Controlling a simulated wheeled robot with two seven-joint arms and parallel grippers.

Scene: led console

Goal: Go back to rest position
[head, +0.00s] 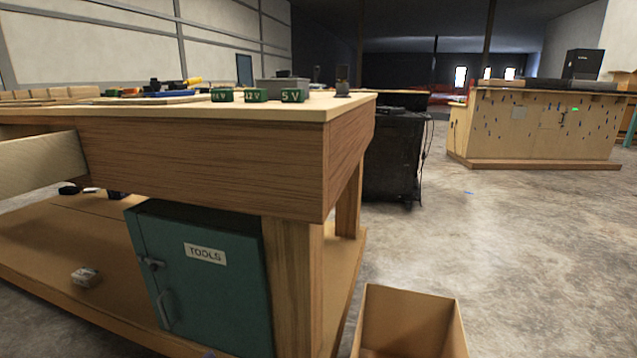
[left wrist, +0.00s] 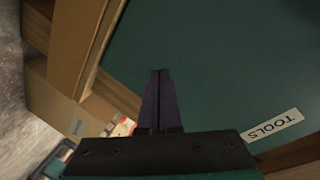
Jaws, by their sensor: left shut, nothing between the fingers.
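In the left wrist view my left gripper (left wrist: 160,72) is shut and empty, its dark fingers pressed together. It points along the green tool cabinet, whose door (left wrist: 225,60) fills much of that view. I cannot tell from the wrist view whether the fingers touch the door.
Green blocks marked with voltages (head: 257,95) stand on the benchtop near its edge. An open cardboard box (head: 410,315) sits on the floor right of the bench. A black cabinet (head: 393,155) stands behind. Open concrete floor (head: 530,260) lies to the right.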

